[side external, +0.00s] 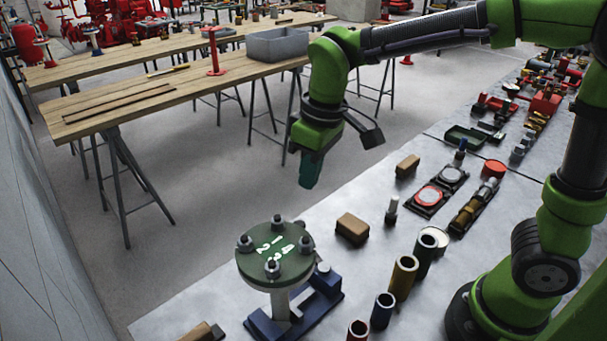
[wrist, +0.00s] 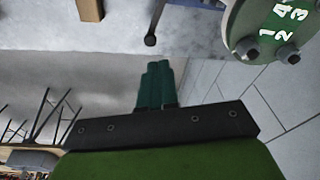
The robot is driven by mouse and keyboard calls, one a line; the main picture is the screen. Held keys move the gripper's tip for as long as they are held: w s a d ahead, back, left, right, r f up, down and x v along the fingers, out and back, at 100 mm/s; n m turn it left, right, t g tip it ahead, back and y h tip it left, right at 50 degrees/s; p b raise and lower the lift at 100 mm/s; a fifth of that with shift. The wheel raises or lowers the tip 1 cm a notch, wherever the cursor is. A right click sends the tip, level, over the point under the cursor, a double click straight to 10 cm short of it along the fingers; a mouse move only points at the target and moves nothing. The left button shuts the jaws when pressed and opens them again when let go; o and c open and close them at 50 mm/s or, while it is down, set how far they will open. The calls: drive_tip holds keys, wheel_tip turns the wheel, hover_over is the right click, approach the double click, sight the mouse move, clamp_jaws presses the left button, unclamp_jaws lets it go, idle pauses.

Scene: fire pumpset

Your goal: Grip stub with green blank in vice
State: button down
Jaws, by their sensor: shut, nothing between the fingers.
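The green blank (side external: 275,254) is a round disc with white numbers and several bolts around its rim. It sits flat on top of a pale upright stub (side external: 280,302). The stub stands at the blue vice (side external: 326,292) near the front of the grey table; I cannot tell whether the jaws clamp it. In the wrist view the blank (wrist: 262,28) shows at the upper right, cut by the frame edge. My gripper (side external: 309,184) points down, above and behind the blank, well apart from it. Its green fingers (wrist: 156,68) are together and empty.
A brown block (side external: 352,229) and several upright sleeves (side external: 403,277) stand right of the vice. Another brown block (side external: 202,333) lies at the front left. Trays of parts (side external: 440,188) fill the table's right side. Wooden benches (side external: 130,100) stand beyond a floor gap.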

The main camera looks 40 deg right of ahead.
sight(295, 223)
drive_tip(key=w+a+f+n+g+h, duration=0.2)
drive_tip(key=w+a+n+g+h, duration=0.15)
drive_tip(key=w+a+n, duration=0.55)
drive_tip(key=s+d+f, duration=0.4)
drive_tip(key=d+f, duration=0.2)
drive_tip(key=f, duration=0.4)
drive_tip(key=shift+d+n, duration=0.25)
drive_tip(key=shift+n, duration=0.15)
drive_tip(key=shift+s+d+h, duration=0.1)
drive_tip(key=shift+d+h, duration=0.05)
drive_tip(key=shift+h, duration=0.1)
drive_tip(key=shift+d+m, duration=0.25)
drive_tip(key=shift+m, duration=0.15)
drive_tip(key=shift+d+m, duration=0.5)
drive_tip(key=shift+m, duration=0.1)
